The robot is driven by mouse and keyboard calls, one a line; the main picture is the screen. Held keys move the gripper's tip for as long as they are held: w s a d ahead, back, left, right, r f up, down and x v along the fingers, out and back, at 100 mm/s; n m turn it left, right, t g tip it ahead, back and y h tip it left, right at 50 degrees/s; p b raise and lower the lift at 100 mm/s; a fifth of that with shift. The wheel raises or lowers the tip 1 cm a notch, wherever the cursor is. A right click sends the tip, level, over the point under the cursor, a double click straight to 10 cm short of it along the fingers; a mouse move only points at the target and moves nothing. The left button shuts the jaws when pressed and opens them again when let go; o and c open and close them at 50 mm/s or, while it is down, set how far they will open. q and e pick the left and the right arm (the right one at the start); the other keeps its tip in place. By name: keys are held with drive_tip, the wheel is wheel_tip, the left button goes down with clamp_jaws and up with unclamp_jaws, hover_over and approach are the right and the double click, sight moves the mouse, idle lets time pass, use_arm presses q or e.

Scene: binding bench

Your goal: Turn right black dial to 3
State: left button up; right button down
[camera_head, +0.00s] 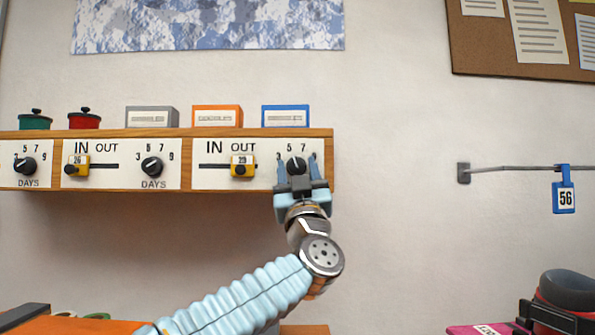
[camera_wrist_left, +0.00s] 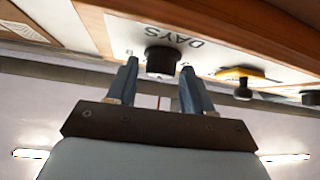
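The right black dial (camera_head: 297,164) is on the white panel at the right end of the wooden shelf, with 3, 5 and 7 printed around it. Its pointer is too small to read surely. My left gripper (camera_head: 298,172) is in front of it from below, one finger on each side. In the left wrist view the dial (camera_wrist_left: 162,60) shows between the two fingertips (camera_wrist_left: 159,68), with a gap on both sides. The gripper is open. The fingers and wrist hide the DAYS label in the head view. My right gripper is not in view.
Left of the dial is a yellow slider (camera_head: 241,171) in its IN/OUT slot. Another black dial (camera_head: 152,167) and a yellow slider (camera_head: 76,170) sit further left. A blue-framed box (camera_head: 285,116) stands above. A blue 56 tag (camera_head: 565,198) hangs on a rail at right.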

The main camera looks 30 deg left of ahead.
use_arm(q)
drive_tip(key=c, duration=0.8)
drive_tip(key=shift+n+g+y, duration=0.3)
drive_tip(key=shift+n+g, duration=0.1)
drive_tip(key=shift+n, duration=0.1)
drive_tip(key=n+g+y, duration=0.1)
drive_tip(key=n+g, duration=0.1)
drive_tip(key=n+g+y, duration=0.2)
drive_tip(key=n, duration=0.1)
drive_tip(key=shift+w+d+r+p, duration=0.1)
drive_tip(key=shift+d+p, duration=0.1)
drive_tip(key=shift+p, duration=0.15)
drive_tip(key=n+g, duration=0.2)
drive_tip(key=n, duration=0.1)
drive_tip(key=n+g+y+p, duration=0.1)
drive_tip(key=n+g, duration=0.1)
drive_tip(key=n, duration=0.1)
drive_tip(key=shift+d+r+g, duration=0.1)
drive_tip(key=shift+g, duration=0.2)
drive_tip(key=shift+n+g+p, duration=0.4)
drive_tip(key=shift+n+g, duration=0.9)
drive_tip(key=shift+n, duration=0.2)
